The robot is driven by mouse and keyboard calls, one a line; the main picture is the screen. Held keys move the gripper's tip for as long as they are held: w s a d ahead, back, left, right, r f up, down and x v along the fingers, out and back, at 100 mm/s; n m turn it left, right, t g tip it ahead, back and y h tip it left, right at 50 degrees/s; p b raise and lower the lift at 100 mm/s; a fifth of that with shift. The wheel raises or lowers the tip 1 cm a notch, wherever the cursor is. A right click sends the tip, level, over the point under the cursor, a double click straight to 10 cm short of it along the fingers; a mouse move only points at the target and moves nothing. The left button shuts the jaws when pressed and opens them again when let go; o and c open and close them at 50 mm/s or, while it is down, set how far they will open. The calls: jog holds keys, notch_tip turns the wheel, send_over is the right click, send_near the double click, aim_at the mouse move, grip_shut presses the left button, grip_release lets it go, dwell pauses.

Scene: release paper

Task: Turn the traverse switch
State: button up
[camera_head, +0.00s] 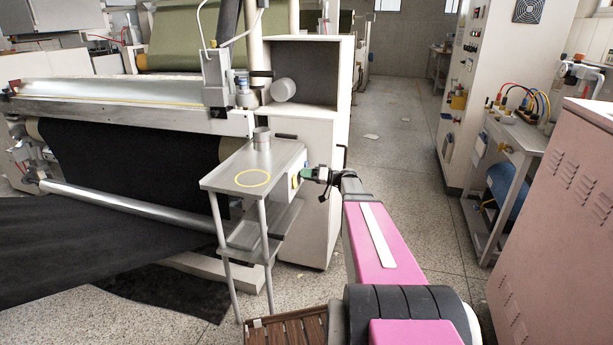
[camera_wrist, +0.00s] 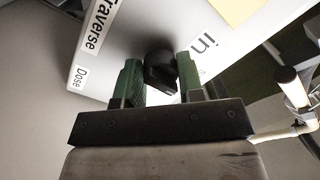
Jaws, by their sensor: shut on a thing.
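The traverse switch is a black knob (camera_wrist: 160,70) on a pale panel (camera_wrist: 140,22), seen in the wrist view. A "Traverse" label (camera_wrist: 97,22) is to its left, with a "Dose" label below that and a label ending in "in" to its right. My gripper (camera_wrist: 160,85) has its two green fingers on either side of the knob, shut on it. The head view shows my gripper (camera_head: 303,174) against the right side of the small grey stand, where the switch itself is hidden or too small to make out.
The grey stand (camera_head: 228,178) has a yellow ring and a grey cylinder (camera_head: 262,139) on top. A large machine with black fabric (camera_head: 130,160) fills the left. A pink cabinet (camera_head: 555,220) stands at the right. The aisle floor (camera_head: 395,150) between is mostly clear.

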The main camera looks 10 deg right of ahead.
jog(key=m, duration=0.4)
jog(key=shift+m+t, duration=0.3)
jog(key=shift+m, duration=2.4)
jog(key=o, duration=0.9)
jog(key=shift+o, duration=0.2)
jog(key=shift+s, duration=0.1)
jog(key=v, duration=1)
jog(key=shift+s+d+f, duration=0.2)
jog(key=shift+d, duration=0.1)
